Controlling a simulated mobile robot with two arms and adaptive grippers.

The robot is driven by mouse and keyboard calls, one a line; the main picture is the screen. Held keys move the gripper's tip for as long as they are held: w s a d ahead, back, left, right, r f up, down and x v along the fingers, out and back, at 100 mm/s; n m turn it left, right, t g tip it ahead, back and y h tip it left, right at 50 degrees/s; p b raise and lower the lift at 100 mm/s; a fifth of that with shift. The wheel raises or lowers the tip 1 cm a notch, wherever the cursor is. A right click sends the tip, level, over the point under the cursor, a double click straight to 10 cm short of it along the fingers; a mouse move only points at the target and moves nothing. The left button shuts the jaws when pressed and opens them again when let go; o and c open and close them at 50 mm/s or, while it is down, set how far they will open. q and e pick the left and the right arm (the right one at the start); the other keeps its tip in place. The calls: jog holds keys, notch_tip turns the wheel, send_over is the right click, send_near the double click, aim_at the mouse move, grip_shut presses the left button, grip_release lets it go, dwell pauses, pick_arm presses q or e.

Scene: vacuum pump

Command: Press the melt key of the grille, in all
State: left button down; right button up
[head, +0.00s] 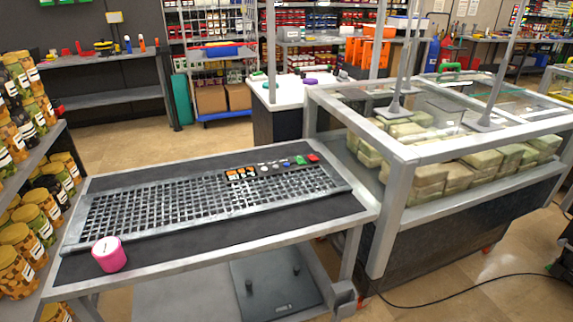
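The grille (210,207) is a long dark mesh panel in a grey frame, lying on the table in the left half of the head view. Along its far right edge is a dark strip with an orange-lit display (241,174). To the right of the display are several small keys: pale ones, then a blue key (286,164), a green key (300,160) and a red key (313,158). Their labels are too small to read, so I cannot tell which is the melt key. Neither of my grippers is in view.
A pink tub (109,254) stands at the table's (250,239) near left corner. A glass-topped case (420,152) with stacked pale packs is close on the right, with upright rods above it. Shelves of jars (38,222) stand left. A cable (440,300) lies on the floor.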

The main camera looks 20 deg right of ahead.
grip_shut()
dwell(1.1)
